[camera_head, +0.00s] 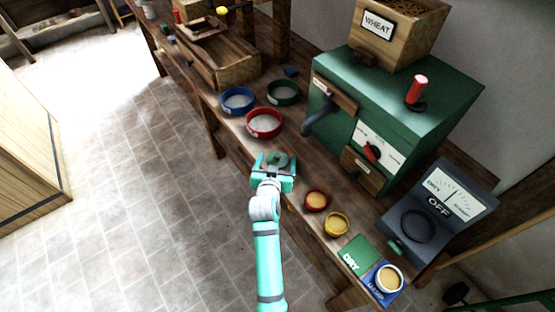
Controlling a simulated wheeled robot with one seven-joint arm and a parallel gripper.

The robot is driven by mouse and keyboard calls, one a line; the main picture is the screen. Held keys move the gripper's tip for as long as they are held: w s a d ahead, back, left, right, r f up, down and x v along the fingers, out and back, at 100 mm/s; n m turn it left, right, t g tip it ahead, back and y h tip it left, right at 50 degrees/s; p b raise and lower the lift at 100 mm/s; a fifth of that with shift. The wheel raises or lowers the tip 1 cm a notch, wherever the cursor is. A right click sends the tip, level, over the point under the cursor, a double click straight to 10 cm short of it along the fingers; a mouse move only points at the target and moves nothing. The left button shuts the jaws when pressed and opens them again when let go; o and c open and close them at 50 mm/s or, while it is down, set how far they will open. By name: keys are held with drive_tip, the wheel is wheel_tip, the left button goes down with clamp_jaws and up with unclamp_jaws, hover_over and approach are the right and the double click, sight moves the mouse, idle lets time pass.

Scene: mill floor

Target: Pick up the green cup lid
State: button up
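My gripper (274,163) is over the front part of the bench, left of the green mill. Its two fingers are spread apart. A round, dull green piece (278,159) with a darker middle shows between and just beyond the fingertips; it looks like the green cup lid. It sits nearer the right finger, and I cannot tell whether a finger touches it or how high the gripper is above it. The gripper body hides part of it. A smaller green piece (395,248) lies at the front of the grey meter.
Behind the gripper stand a red-rimmed bowl (264,123), a blue bowl (237,100) and a green bowl (283,92). The green mill (400,110) and grey meter (436,215) stand right. Small red (316,200) and yellow (337,223) cups stand near the front edge.

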drive_tip(key=c, duration=1)
